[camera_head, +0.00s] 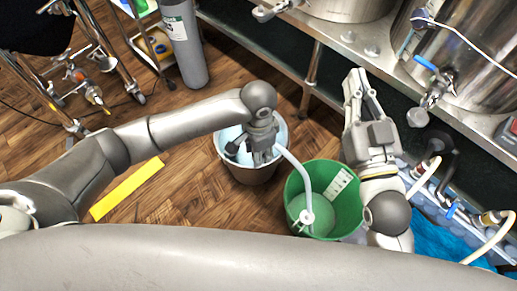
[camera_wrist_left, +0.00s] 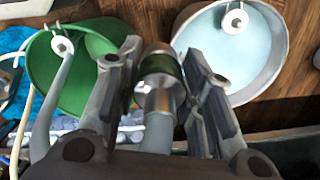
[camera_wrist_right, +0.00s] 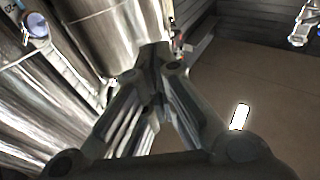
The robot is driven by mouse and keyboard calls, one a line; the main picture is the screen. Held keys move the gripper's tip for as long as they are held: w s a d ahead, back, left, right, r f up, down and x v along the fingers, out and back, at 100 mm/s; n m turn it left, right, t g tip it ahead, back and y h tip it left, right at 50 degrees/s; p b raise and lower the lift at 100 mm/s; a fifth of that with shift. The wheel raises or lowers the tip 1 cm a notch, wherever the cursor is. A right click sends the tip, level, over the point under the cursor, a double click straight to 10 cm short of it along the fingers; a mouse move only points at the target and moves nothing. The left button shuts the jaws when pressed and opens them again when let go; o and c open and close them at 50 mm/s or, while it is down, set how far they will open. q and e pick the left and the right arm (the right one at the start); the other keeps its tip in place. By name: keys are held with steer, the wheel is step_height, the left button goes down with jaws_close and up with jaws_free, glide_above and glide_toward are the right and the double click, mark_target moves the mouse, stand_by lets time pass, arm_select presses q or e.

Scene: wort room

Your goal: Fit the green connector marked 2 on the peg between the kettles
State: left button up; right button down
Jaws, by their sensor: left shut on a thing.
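My left gripper (camera_head: 262,152) is over the pale blue bucket. It is shut on a metal connector with a dark green band (camera_wrist_left: 162,72), held between the fingers in the left wrist view. A number on it cannot be read. A pale hose (camera_head: 298,168) runs from near this gripper down into the green bucket. My right gripper (camera_head: 355,82) is shut and empty, pointing toward the kettles. The left kettle (camera_head: 345,8) and right kettle (camera_head: 470,60) stand on a steel bench. Small round metal pieces (camera_head: 372,50) sit between them; I cannot tell which is the peg.
The green bucket (camera_head: 348,215) and pale blue bucket (camera_head: 225,150) stand on the wooden floor. A grey cylinder (camera_head: 185,45) and a wheeled metal frame (camera_head: 95,75) are at the back left. A yellow strip (camera_head: 128,188) lies on the floor.

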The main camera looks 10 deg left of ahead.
arm_select(q)
steer(key=shift+r+p, duration=0.3)
steer(key=shift+p, duration=0.05)
steer(key=shift+r+p, duration=0.25)
steer(key=shift+p, duration=0.1)
steer(key=shift+r+p, duration=0.2)
steer(key=shift+p, duration=0.15)
steer(key=shift+r+p, duration=0.2)
steer(key=shift+p, duration=0.1)
arm_select(e)
steer(key=shift+s+d+f+g+h, duration=1.15)
steer(key=shift+f+g, duration=2.35)
steer(key=shift+f, duration=2.3)
arm_select(q)
steer(key=shift+r, duration=0.1)
steer(key=shift+c, duration=0.7)
steer(key=shift+r+p, duration=0.2)
steer(key=shift+p, duration=0.2)
steer(key=shift+r+p, duration=0.35)
steer(key=shift+p, duration=0.15)
steer(key=shift+r+p, duration=0.2)
steer(key=shift+p, duration=0.1)
arm_select(e)
steer(key=s+d+f+g+h, duration=0.2)
steer(key=s+f+g, duration=0.4)
steer(key=s, duration=0.3)
steer(key=shift+s+d+f+m+g, duration=0.4)
steer(key=shift+d+f, duration=0.3)
steer(key=shift+d, duration=0.2)
steer(key=shift+a, duration=0.1)
